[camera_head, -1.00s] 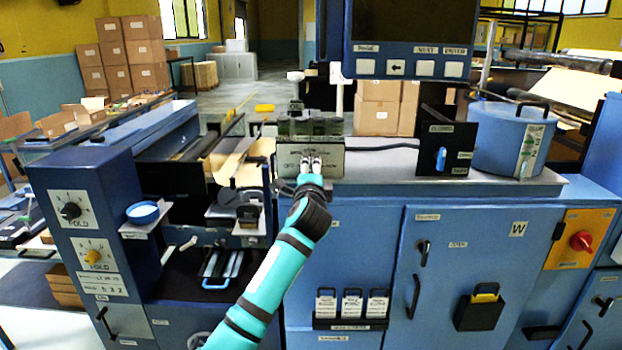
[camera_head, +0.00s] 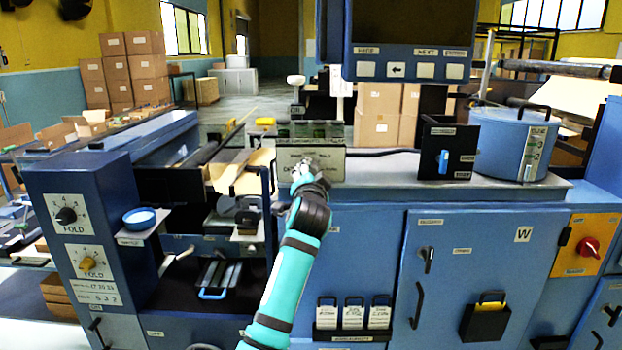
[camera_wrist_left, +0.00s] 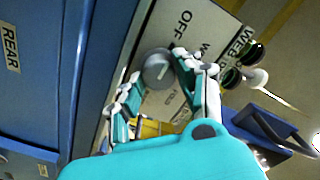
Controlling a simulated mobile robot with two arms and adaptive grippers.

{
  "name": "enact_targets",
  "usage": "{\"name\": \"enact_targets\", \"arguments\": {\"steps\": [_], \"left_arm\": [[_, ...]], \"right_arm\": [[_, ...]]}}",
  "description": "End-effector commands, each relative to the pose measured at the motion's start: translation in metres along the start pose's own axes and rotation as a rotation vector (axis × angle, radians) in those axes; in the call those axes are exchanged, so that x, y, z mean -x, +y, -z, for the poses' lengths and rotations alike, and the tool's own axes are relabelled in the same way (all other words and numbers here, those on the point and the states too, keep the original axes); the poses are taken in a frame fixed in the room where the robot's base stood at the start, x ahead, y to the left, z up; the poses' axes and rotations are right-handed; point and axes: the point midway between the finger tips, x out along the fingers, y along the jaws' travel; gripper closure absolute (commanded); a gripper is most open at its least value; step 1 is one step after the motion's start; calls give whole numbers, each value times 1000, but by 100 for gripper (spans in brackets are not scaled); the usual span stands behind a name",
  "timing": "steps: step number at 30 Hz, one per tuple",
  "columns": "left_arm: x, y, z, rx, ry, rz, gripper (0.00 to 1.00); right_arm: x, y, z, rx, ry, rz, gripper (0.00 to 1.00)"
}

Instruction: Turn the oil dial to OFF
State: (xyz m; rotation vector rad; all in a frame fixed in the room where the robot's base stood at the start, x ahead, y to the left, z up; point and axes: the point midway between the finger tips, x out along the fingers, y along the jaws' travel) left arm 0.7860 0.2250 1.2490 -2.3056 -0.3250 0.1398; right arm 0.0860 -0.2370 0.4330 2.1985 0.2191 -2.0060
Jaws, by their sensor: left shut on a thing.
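The oil dial (camera_wrist_left: 157,67) is a round grey knob with a light mark on its face. It sits on a pale label panel that shows the word OFF (camera_wrist_left: 184,22) above it in the left wrist view. My left gripper (camera_head: 303,168) is at this panel and hides the dial there. I cannot tell exactly where the mark points. My right gripper is not in view.
Dark green sight glasses (camera_head: 310,131) stand just above the panel. A black switch box (camera_head: 449,152) and a blue pot (camera_head: 512,145) are to the right on the ledge. A blue cabinet with fold dials (camera_head: 66,215) is at the left.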

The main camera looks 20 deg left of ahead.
Motion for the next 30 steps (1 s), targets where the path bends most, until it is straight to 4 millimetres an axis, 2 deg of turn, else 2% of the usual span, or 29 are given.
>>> {"name": "enact_targets", "arguments": {"steps": [19,20,21,24,30], "left_arm": [[0,2,-2,51,-5,-5,97],[0,2,-2,51,-5,-5,61],[0,2,-2,50,-5,-5,56],[0,2,-2,50,-4,-4,43],[0,1,-1,49,-2,-2,42]], "right_arm": [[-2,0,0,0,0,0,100],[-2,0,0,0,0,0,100],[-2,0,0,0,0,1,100],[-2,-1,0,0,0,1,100],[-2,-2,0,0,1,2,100]]}}
